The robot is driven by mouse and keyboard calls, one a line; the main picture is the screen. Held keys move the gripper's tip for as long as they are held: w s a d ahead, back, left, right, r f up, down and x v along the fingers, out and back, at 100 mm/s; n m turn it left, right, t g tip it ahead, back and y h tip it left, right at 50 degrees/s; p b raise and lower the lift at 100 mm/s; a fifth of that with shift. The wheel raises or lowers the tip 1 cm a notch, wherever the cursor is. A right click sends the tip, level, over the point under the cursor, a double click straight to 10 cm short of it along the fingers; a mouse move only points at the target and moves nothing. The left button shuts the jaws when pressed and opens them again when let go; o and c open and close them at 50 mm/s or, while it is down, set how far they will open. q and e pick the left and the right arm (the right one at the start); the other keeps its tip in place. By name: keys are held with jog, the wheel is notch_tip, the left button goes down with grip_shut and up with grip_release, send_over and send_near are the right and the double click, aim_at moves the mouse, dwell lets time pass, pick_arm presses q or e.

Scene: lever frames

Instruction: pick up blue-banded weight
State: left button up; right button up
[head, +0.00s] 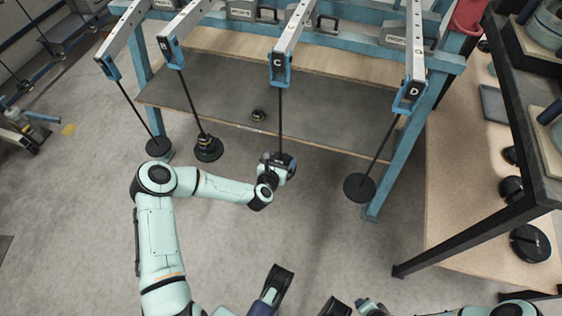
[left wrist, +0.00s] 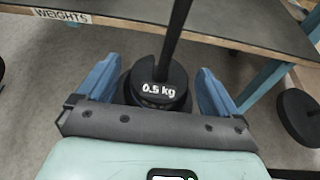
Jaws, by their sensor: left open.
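No blue band can be made out on any weight in these views. My left gripper (head: 277,167) is low at the foot of hanger rod C (head: 280,120). In the left wrist view its blue fingers (left wrist: 157,90) are open, one on each side of a dark round weight (left wrist: 158,92) marked 0.5 kg. That weight sits around the rod on a wider dark base, and no grip on it shows. In the head view the gripper partly hides this stack.
Dark discs hang at A (head: 159,148) and D (head: 359,188); B carries a small stack (head: 208,148). A small dark weight (head: 258,115) lies on the grey shelf (head: 215,95) behind. A bench (head: 450,215) with black weights stands right. Floor in front is clear.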

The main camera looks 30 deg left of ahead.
pick_arm(q)
jog(key=shift+w+a+f, duration=0.1)
jog(key=shift+w+f, duration=0.1)
jog(key=shift+w, duration=0.2)
pick_arm(e)
jog(key=shift+s+f, duration=0.3)
jog(key=shift+s, duration=0.05)
pick_arm(q)
jog(key=shift+c, duration=0.2)
jog(key=c, duration=1.1)
jog(key=shift+r, duration=0.1)
jog(key=shift+c, duration=0.4)
jog(key=shift+r, duration=0.1)
pick_arm(e)
jog(key=shift+r, duration=0.1)
